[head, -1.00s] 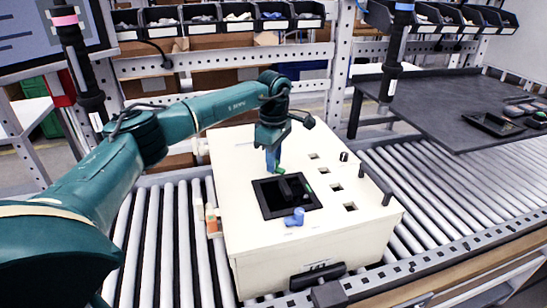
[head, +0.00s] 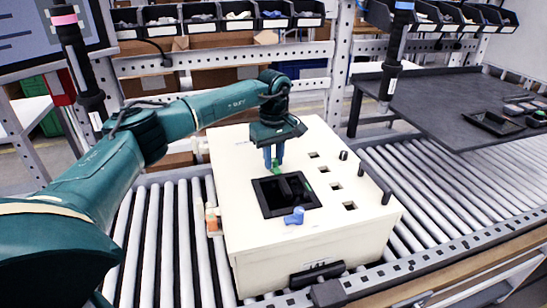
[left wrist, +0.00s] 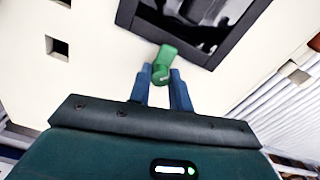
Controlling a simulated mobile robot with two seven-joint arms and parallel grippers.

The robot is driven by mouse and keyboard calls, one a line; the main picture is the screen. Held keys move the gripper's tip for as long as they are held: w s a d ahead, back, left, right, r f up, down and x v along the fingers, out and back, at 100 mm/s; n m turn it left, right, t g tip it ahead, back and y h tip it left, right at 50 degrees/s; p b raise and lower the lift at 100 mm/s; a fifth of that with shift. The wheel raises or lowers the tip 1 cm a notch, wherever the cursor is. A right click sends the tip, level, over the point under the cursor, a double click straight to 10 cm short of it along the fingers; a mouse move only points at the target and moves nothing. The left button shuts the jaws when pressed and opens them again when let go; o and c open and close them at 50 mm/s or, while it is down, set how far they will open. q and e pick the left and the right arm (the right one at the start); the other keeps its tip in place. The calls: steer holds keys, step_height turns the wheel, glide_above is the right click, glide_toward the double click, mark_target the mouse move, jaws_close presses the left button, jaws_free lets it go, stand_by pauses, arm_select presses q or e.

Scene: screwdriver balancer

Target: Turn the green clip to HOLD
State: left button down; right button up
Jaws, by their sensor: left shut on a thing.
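The green clip (head: 276,165) sits on the white box top (head: 237,160), at the far edge of the black-framed opening (head: 262,206). My left gripper (head: 274,163) points down over it, its blue fingers closed on it. In the left wrist view the green clip (left wrist: 165,60) lies between the fingertips of my left gripper (left wrist: 160,82), with its free end reaching to the black frame. No HOLD label can be read. My right gripper is not in view.
A blue clip (head: 294,216) sits at the near edge of the opening. Several square holes and dark pegs (head: 386,197) are on the right of the box top. The box stands on a roller conveyor (head: 160,230). A dark table (head: 440,105) is at the right.

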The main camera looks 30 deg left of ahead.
mark_target(274, 159)
arm_select(q)
steer(key=shift+d, duration=0.15)
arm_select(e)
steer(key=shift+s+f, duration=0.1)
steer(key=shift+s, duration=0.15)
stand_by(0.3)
arm_select(q)
steer(key=c, duration=1.3)
jaws_free()
steer(key=shift+s, duration=0.1)
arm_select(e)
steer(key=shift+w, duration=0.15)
arm_select(q)
steer(key=shift+r, duration=0.1)
steer(key=shift+r, duration=0.2)
steer(key=shift+r+b, duration=0.6)
steer(key=shift+r, duration=5.7)
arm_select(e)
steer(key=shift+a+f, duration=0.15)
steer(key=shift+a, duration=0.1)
arm_select(q)
steer(key=shift+f, duration=0.1)
